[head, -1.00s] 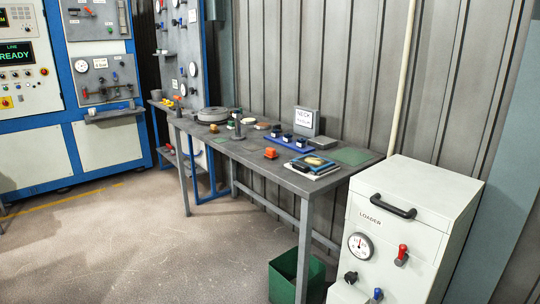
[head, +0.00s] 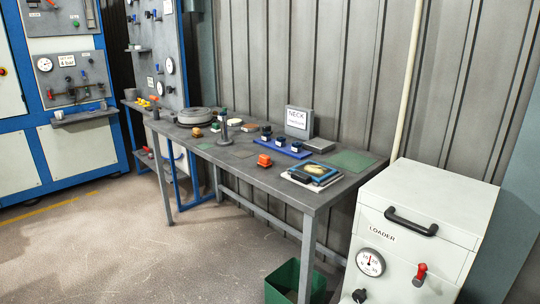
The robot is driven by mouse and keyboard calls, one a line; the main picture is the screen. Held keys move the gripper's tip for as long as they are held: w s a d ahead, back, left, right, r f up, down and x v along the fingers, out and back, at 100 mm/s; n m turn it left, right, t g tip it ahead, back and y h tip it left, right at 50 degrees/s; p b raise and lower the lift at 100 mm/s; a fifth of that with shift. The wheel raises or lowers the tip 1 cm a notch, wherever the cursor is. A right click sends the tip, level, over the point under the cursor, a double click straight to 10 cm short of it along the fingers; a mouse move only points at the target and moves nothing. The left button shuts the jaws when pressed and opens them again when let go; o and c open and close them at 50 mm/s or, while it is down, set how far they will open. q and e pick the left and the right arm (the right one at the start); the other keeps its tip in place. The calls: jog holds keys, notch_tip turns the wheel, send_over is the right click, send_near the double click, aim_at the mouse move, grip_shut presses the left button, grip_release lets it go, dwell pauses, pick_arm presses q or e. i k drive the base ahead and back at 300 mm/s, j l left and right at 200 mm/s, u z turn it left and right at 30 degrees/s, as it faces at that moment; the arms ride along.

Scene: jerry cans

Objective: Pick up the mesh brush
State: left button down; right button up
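No item in the head view is clearly a mesh brush; the small things on the grey workbench (head: 240,168) are too small to tell apart surely. A small brown and white item (head: 249,127) lies near the bench's middle, beside a dark upright post on a base (head: 224,132). A small tan round item (head: 197,132) lies left of the post. A blue-edged flat item with a pale yellow top (head: 315,170) lies on white sheets near the right end. Neither of my grippers is in view.
A blue tray (head: 293,152) with several dark pieces, an orange block (head: 264,160), a NECK sign (head: 297,121) and a green mat (head: 352,161) are on the bench. The white LOADER cabinet (head: 440,200) and a green bin (head: 290,285) stand right. The floor in front is clear.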

aim_at(264, 162)
jog(key=i+j+z, duration=0.1)
jog(key=i+j, duration=0.2)
jog(key=i+j+z, duration=0.15)
jog(key=i+j, duration=0.2)
jog(key=i+j+z, duration=0.1)
jog(key=i+j, duration=0.2)
jog(key=i+j+z, duration=0.15)
jog(key=j, duration=0.35)
jog(key=i+j+z, duration=0.1)
jog(key=i+j, duration=0.25)
jog(key=i+j+z, duration=0.1)
jog(key=i+j, duration=0.15)
jog(key=j, duration=0.25)
jog(key=i+j+z, duration=0.15)
jog(key=j, duration=0.35)
jog(key=i+j+z, duration=0.1)
jog(key=i+j, duration=0.2)
jog(key=j, duration=0.2)
